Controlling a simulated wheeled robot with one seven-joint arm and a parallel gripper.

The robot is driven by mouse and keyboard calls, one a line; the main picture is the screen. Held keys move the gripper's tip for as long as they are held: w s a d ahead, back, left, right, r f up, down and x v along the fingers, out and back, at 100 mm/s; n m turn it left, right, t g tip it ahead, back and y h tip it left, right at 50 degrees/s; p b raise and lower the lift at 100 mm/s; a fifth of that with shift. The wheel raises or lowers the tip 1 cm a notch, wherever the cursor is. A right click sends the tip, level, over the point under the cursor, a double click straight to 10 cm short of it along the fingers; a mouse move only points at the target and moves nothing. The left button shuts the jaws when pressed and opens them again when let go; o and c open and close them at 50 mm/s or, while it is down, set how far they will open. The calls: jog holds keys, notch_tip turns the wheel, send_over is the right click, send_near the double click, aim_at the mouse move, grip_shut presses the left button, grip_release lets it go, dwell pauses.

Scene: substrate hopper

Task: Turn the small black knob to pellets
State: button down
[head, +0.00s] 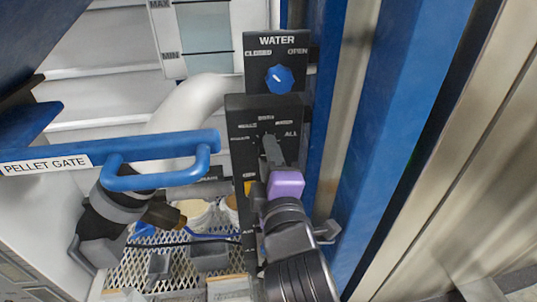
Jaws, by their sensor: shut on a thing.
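A dark selector plate (240,113) stands at the centre under the water panel. Small labels arc around its dial; "ALL" reads at the right, and the others are too small to read surely. My gripper (270,143) reaches up to the dial from below, with its narrow grey fingers at the centre. It is shut on the small black knob, which is mostly hidden by the fingers. I cannot tell which label the knob points to.
Above is a water panel (258,58) marked CLOSED and OPEN, with a blue knob (279,79). A blue pellet gate handle (160,183) juts in close at the left. Blue posts (385,130) stand at the right. A mesh shelf (180,270) with containers lies below.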

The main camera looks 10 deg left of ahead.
jog(key=c, duration=0.9)
grip_release()
jog(key=shift+c, duration=0.2)
jog(key=b+v, duration=0.1)
jog(key=v, duration=0.7)
jog(key=shift+b, duration=0.4)
